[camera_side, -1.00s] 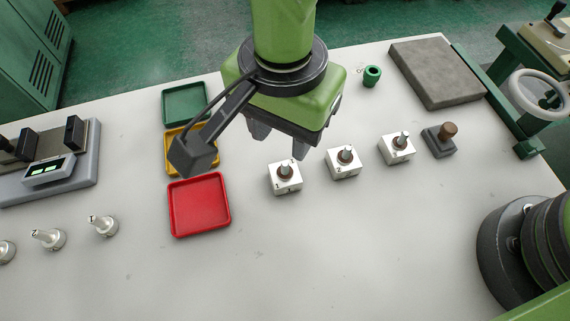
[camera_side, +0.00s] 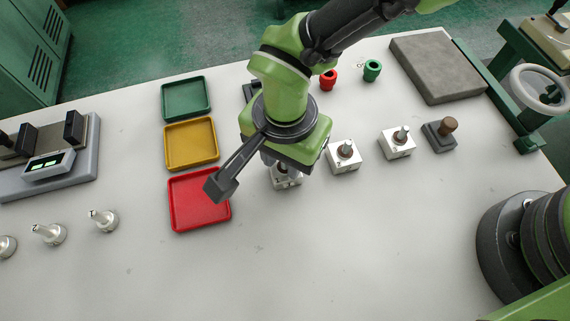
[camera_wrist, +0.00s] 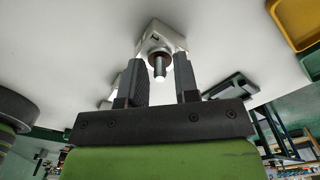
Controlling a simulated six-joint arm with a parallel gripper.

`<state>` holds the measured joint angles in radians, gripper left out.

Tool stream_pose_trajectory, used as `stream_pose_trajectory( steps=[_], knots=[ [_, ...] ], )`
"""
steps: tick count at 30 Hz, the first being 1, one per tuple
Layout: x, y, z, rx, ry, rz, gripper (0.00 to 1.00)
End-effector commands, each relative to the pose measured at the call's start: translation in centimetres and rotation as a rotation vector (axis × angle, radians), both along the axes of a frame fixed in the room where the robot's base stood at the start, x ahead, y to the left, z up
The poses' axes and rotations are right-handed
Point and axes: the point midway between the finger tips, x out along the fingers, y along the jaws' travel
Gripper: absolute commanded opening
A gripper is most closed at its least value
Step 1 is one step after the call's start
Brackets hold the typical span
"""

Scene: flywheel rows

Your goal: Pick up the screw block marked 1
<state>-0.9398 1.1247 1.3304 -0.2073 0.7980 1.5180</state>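The screw block marked 1 (camera_side: 287,184) is a white cube with a metal screw on top, standing on the white table. In the side view my gripper body hides much of it. My gripper (camera_side: 282,167) is right above it, pointing down. In the wrist view the block (camera_wrist: 160,32) lies ahead, its screw pointing back toward the camera between my two dark fingers. The fingers (camera_wrist: 158,62) are apart, one on each side of the screw. I cannot tell whether they touch the block.
Similar blocks marked 2 (camera_side: 343,160) and 3 (camera_side: 397,145) stand to the right, then a dark block with a brown knob (camera_side: 440,134). Red (camera_side: 199,203), yellow (camera_side: 191,144) and green (camera_side: 186,99) trays are at left. The front table is clear.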

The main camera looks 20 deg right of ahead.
Motion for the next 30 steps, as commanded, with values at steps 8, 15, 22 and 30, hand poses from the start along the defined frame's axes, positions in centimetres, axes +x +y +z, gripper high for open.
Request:
stream_pose_trajectory(
  steps=[8,15,22,30],
  knots=[
    [0.0,0.0,0.1,0.001,-0.001,0.001,0.00],
    [0.1,0.1,0.6,0.003,-0.003,0.001,0.00],
    [0.1,0.1,4.6,0.006,-0.005,0.000,0.00],
    [0.1,0.1,9.2,0.004,-0.004,0.001,0.00]
  ],
)
